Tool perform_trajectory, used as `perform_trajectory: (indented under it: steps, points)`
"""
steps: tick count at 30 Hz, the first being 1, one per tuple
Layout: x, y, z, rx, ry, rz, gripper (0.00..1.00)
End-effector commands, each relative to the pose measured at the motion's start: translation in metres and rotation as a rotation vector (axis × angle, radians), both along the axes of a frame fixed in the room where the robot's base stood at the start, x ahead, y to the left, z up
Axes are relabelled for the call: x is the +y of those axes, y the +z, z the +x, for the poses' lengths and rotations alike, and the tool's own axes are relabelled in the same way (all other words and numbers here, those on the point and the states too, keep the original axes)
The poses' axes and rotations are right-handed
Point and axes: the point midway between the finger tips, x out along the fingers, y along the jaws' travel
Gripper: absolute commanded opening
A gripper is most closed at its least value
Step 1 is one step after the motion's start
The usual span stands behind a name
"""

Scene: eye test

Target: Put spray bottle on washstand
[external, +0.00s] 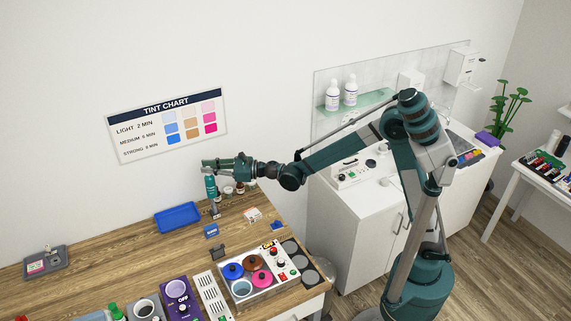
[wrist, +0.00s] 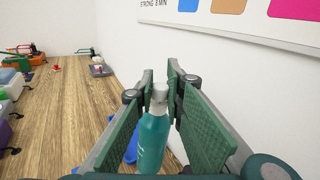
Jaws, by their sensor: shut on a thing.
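The spray bottle (external: 211,186) is teal, below my gripper (external: 228,163) at the far part of the wooden table in the external view. My gripper is shut on it. In the wrist view the spray bottle (wrist: 153,140) stands roughly upright between the green finger pads of my gripper (wrist: 161,90), its pale top between them. Its lower end is cut off there, and I cannot tell whether it touches the table. The washstand (external: 345,228) is a white cabinet to the right of the table, partly hidden behind my arm.
The wooden table (external: 120,265) holds a blue tray (external: 177,217), small jars (external: 240,188) and a box with coloured pots (external: 258,272). A small control box (external: 351,173) stands on the washstand's left top. A glass shelf (external: 357,101) with two white bottles hangs above it.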

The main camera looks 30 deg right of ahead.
Motion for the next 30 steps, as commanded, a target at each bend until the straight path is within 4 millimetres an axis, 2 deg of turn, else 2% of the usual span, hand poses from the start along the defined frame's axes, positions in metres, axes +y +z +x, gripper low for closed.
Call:
perform_trajectory:
  steps: [1, 8, 14, 23, 30]
  points:
    - [0.020, 0.001, -0.005, -0.001, 0.013, -0.001, 0.00]
    - [0.098, 0.002, -0.031, -0.004, 0.058, -0.002, 0.00]
    - [0.167, 0.001, -0.060, -0.009, 0.099, -0.004, 0.00]
    - [0.267, -0.003, -0.117, -0.014, 0.161, -0.008, 0.00]
    - [0.341, -0.007, -0.171, -0.018, 0.209, -0.009, 0.00]
